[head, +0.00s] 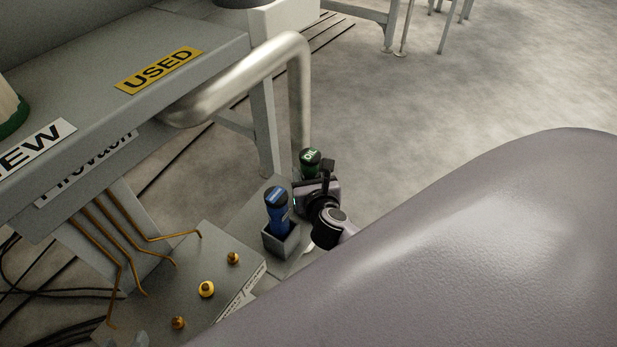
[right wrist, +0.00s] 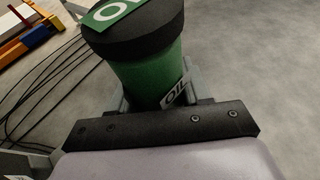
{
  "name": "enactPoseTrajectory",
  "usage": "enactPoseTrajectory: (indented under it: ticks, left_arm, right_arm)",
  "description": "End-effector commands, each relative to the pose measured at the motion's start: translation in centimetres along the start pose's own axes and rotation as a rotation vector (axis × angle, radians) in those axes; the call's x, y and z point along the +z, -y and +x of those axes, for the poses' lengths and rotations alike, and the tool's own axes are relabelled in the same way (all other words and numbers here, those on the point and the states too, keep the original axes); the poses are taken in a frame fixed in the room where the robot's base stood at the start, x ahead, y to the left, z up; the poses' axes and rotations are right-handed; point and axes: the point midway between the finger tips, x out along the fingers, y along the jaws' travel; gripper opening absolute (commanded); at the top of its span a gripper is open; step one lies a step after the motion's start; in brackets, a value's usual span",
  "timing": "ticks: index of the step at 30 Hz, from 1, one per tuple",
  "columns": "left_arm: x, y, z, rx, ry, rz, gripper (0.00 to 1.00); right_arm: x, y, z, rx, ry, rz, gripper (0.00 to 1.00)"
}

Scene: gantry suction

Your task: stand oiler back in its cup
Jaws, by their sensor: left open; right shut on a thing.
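The oiler (head: 311,160) is a green bottle with a black lid whose green label reads OIL. It also fills the top of the right wrist view (right wrist: 148,65). My right gripper (head: 318,186) is shut on it, with the fingers around its lower body. The oiler looks roughly upright in the head view. Its lower end is hidden by the gripper, so I cannot tell whether it is in a cup or above one. No empty cup shows clearly. I cannot make out my left gripper in either view.
A blue bottle (head: 277,207) stands in a square grey cup (head: 281,241) just left of my gripper. A bent metal pipe (head: 300,95) rises close behind the oiler. A block with brass fittings (head: 206,289) and a workbench (head: 200,35) lie left. Floor at right is open.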

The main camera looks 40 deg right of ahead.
Motion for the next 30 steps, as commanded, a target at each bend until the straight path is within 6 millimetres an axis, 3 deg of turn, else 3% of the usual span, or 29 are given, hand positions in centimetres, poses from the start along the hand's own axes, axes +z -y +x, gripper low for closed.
enactPoseTrajectory:
  ticks: [9,10,12,23,30]
  left_arm:
    - [-0.1,-0.1,0.0,0.005,-0.003,-0.007,0.43]
    - [-0.1,-0.1,0.0,0.007,-0.003,-0.009,0.43]
    - [-0.1,-0.2,0.0,0.007,-0.003,-0.009,0.43]
    - [-0.3,-0.2,-0.1,0.005,-0.003,-0.005,0.43]
    - [-0.9,0.2,-0.5,-0.015,0.001,0.019,0.43]
  right_arm:
    - [-0.1,0.0,0.1,0.0,0.004,0.0,0.04]
    - [-0.2,0.0,0.1,0.0,0.001,0.0,0.51]
    - [-0.1,0.0,0.1,0.0,0.001,0.0,0.73]
    - [0.3,0.0,0.0,0.0,0.002,0.001,0.73]
    - [0.4,0.0,-3.2,0.002,-0.001,0.0,0.73]
